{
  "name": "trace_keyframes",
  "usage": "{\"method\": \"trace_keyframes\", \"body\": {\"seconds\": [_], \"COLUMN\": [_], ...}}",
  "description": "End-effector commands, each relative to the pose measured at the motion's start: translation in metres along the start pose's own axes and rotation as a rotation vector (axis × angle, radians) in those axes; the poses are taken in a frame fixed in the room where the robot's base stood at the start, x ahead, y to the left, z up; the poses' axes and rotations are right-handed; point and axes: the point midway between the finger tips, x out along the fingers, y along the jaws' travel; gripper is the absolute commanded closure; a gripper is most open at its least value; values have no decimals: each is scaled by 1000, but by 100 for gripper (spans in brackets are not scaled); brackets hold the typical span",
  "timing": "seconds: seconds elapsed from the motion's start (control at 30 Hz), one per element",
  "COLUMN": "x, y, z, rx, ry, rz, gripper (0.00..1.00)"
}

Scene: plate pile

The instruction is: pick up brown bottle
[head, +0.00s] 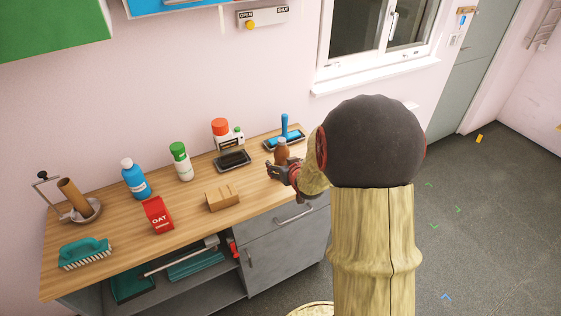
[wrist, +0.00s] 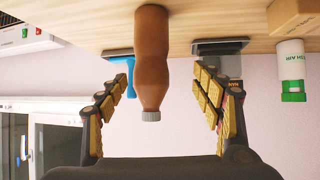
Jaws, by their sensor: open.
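The brown bottle (head: 282,147) stands upright near the right end of the wooden counter, partly hidden behind my gripper in the head view. In the wrist view, which is upside down, the brown bottle (wrist: 152,62) has a grey cap and shows between the two fingers. My gripper (head: 278,169) is open, its fingers spread on either side of the bottle in the wrist view (wrist: 160,92). Neither finger visibly touches the bottle. My arm covers the area to the right of the counter in the head view.
A black tray with a blue-handled tool (head: 285,125) lies behind the bottle.

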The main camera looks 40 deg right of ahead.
Motion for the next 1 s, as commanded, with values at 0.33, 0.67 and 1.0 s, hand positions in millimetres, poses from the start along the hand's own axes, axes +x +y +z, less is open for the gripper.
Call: {"method": "trace_keyframes", "body": {"seconds": [0.33,0.67,1.0], "x": [34,74,96], "y": [20,13,13], "z": [20,20,16], "rx": [36,35,36], "ry": [54,53,54], "rz": [-7,-9,-6], "gripper": [33,33,33]}}
